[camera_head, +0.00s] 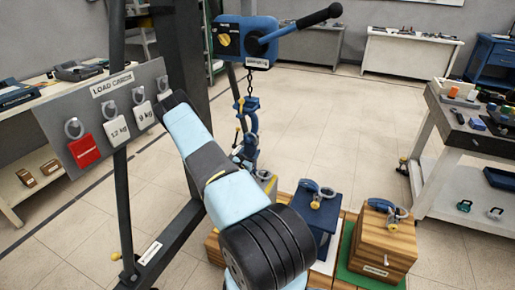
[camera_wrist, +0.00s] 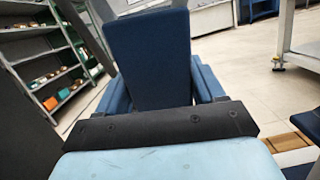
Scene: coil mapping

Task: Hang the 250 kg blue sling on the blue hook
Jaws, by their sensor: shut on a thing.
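A dark blue hook (camera_head: 249,104) hangs on a chain below the blue hoist (camera_head: 245,42) in the head view. A blue looped piece (camera_head: 252,123), apparently the sling, shows just under the hook, close to or touching it; whether it sits on the hook is too small to tell. My gripper (camera_head: 246,150) is at its lower part, shut on it, partly hidden by my arm. In the wrist view the blue body of my gripper (camera_wrist: 150,60) fills the middle and hides the held thing and the hook.
A load card board (camera_head: 108,110) stands left, beside the dark post. Below right, a blue block (camera_head: 316,215) and a wooden block (camera_head: 382,248) with shackles stand on the pallet. A cluttered workbench (camera_head: 450,140) is at right. The floor behind the hoist is clear.

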